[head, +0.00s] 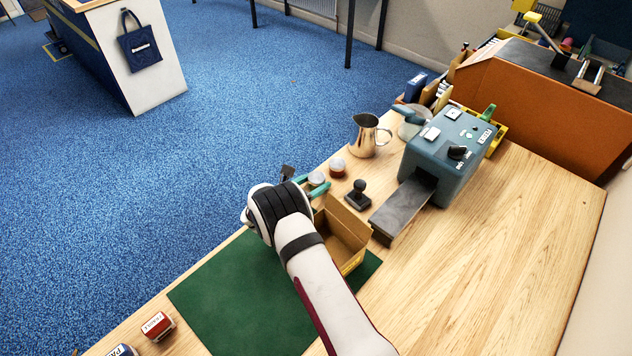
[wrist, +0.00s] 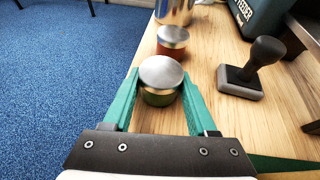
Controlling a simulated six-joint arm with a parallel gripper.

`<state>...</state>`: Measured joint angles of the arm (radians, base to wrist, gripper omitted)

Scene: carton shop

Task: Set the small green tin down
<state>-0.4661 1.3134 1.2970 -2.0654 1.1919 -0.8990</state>
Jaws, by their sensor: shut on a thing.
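The small green tin (wrist: 160,98) has a silver lid and a green side. It stands upright between the teal fingers of my gripper (wrist: 160,92), which is shut on it. In the head view the tin's lid (head: 316,178) shows between the fingertips of my gripper (head: 312,184), near the table's far left edge. My wrist hides part of this area. I cannot tell whether the tin's base touches the wood.
A red tin (head: 338,170) with a silver lid stands just beyond. A black-handled stamp (head: 357,196) is to the right, a steel jug (head: 366,136) behind. A grey-blue machine (head: 445,150) stands right.

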